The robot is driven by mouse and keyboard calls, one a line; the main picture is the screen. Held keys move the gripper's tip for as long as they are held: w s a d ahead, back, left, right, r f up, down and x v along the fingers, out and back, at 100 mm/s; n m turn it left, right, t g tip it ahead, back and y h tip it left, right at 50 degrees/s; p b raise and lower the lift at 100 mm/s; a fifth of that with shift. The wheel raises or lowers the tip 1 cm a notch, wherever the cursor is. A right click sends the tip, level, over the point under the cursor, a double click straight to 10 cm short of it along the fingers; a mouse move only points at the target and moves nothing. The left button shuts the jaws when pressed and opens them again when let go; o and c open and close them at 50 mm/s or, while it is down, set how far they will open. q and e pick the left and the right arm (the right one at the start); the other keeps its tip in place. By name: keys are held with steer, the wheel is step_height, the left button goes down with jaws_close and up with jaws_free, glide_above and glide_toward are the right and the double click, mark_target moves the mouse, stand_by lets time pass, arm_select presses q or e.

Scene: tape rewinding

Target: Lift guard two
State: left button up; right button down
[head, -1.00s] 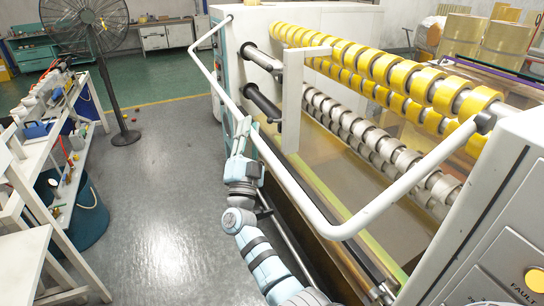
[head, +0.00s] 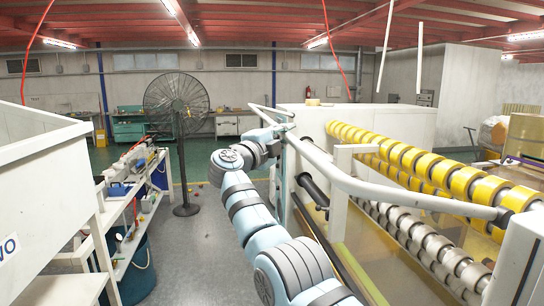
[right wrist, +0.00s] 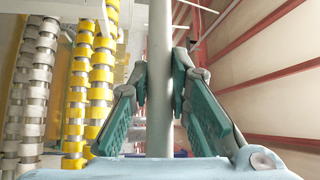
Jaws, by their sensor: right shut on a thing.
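The guard is a long white tubular bar (head: 420,196) on the front of the rewinding machine. In the head view it runs across in front of the yellow tape rolls and is raised, bending near its far end. My right gripper (head: 278,130) is at the far end of the bar, small and partly hidden by my arm. In the right wrist view, the green-padded fingers of my right gripper (right wrist: 161,85) close on the bar (right wrist: 160,35) from both sides. My left gripper is not in view.
Yellow tape rolls (head: 432,166) and grey rolls (head: 406,224) sit on shafts behind the guard. A black pedestal fan (head: 178,105) stands on the floor at the left, beyond a white bench (head: 150,190) with tools.

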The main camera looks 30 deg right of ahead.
steer(key=shift+s+d+r+m, duration=0.1)
steer(key=shift+d+r+m, duration=0.1)
steer(key=shift+r, duration=0.25)
steer(key=shift+d+r+m, duration=0.1)
steer(key=shift+r+m, duration=0.1)
steer(key=shift+r, duration=0.2)
steer(key=shift+r, duration=0.15)
steer(key=c, duration=1.5)
jaws_free()
steer(key=shift+d, duration=0.1)
steer(key=shift+f, duration=0.2)
steer(key=shift+s+a, duration=0.1)
steer(key=shift+a, duration=0.3)
steer(key=v, duration=1.1)
steer(key=shift+s+a+r, duration=0.15)
steer(key=shift+s+r, duration=0.05)
steer(key=shift+r, duration=0.05)
